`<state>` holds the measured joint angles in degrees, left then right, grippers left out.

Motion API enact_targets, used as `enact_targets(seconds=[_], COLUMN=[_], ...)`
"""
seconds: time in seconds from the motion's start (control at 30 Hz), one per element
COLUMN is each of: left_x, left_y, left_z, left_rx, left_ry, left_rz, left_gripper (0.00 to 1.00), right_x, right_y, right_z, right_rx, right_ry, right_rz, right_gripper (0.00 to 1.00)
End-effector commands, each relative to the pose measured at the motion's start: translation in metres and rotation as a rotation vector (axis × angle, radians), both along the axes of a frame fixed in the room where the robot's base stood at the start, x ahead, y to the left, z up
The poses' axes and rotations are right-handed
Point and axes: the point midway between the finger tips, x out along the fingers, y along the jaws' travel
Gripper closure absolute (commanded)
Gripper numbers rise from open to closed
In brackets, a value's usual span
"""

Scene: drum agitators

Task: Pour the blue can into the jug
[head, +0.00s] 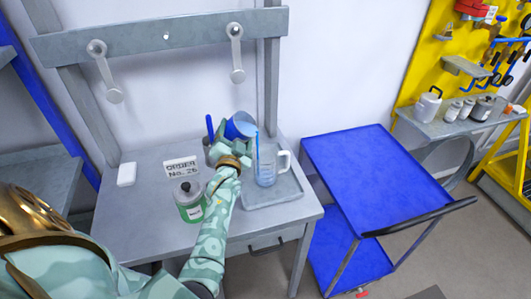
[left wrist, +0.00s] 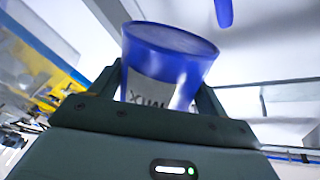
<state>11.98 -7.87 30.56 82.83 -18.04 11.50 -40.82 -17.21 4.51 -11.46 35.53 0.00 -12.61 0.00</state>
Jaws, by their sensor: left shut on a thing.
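My left gripper (head: 224,145) is shut on the blue can (head: 240,125), which is blue and white. It holds the can tilted to the right, above and beside the rim of the jug. The can also fills the middle of the left wrist view (left wrist: 170,55), between the fingers. A thin light-blue stream runs from the can's lip down into the clear jug (head: 268,163). The jug stands upright on a grey tray (head: 285,192), its handle to the right, with bluish liquid low inside. My right gripper is not in view.
A green can with a dark lid (head: 189,201) stands left of my forearm. An order sign (head: 181,168) and a white block (head: 126,174) are further left. A dark-blue upright rod (head: 209,127) is behind my gripper. An empty blue cart (head: 375,165) stands right of the table.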

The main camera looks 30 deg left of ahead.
Motion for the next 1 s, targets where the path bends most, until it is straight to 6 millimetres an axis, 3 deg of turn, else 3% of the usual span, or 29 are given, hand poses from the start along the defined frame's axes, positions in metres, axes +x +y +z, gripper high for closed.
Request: enact_targets(seconds=[1.0], left_x=[0.0008], left_y=[-0.0015], left_z=[-0.0015], left_rx=[0.067], left_ry=[0.02], left_rz=[0.0], left_gripper=[0.67], right_x=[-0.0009], right_y=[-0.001], right_z=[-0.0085], right_rx=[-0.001], right_ry=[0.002], right_rz=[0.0], right_gripper=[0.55])
